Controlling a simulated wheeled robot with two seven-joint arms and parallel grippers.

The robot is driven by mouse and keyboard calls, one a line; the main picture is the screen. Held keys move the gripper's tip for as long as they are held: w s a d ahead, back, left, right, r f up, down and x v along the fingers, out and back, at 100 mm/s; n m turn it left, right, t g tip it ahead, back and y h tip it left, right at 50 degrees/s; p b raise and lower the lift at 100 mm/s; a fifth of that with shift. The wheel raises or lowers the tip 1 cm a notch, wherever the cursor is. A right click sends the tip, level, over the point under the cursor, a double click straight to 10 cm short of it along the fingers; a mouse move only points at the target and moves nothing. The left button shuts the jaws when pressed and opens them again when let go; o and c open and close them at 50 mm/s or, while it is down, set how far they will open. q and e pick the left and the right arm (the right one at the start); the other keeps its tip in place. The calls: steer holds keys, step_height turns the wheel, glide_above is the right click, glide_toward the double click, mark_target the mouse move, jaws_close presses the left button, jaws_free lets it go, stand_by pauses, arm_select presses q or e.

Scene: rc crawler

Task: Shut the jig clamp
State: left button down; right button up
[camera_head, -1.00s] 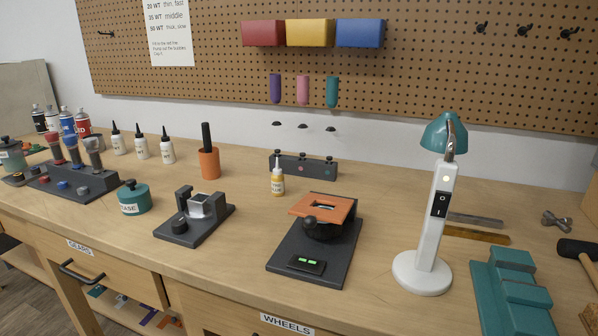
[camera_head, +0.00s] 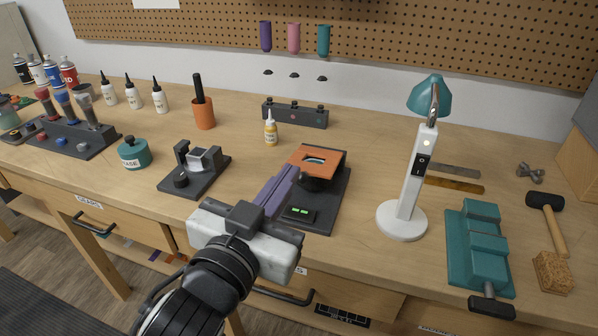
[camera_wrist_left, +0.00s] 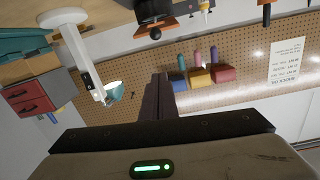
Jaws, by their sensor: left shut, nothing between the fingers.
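A fixture with an orange plate (camera_head: 329,156) on a dark base (camera_head: 336,203) stands in the middle of the bench; it looks like the jig clamp, but I cannot be sure. The plate has a window and lies over a dark round part. Two green lights glow on the base's front. The orange plate also shows upside down in the left wrist view (camera_wrist_left: 151,24). My left gripper (camera_head: 291,171) is shut and empty, its purple fingers pointing at the fixture's left side and hiding part of the base. I cannot tell whether they touch it. My right gripper is not in view.
A small dark fixture (camera_head: 205,178) with a silver block stands to the left. A white lamp (camera_head: 408,195) stands to the right, then a teal vise (camera_head: 482,245). A yellow glue bottle (camera_head: 271,130) is behind. Bench between fixture and lamp is clear.

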arm_select(q)
glide_above(304, 178)
steer(key=shift+f+p, duration=0.15)
steer(key=shift+p, duration=0.3)
steer(key=shift+s+a+f, duration=0.15)
steer(key=shift+s+f, duration=0.05)
steer(key=shift+f, duration=0.45)
steer(key=shift+s+a+f, duration=0.1)
steer(key=shift+s+f, duration=0.1)
steer(key=shift+f, duration=0.45)
steer(key=shift+s+a+f, duration=0.15)
steer(key=shift+s+f, duration=0.05)
steer(key=shift+f, duration=0.45)
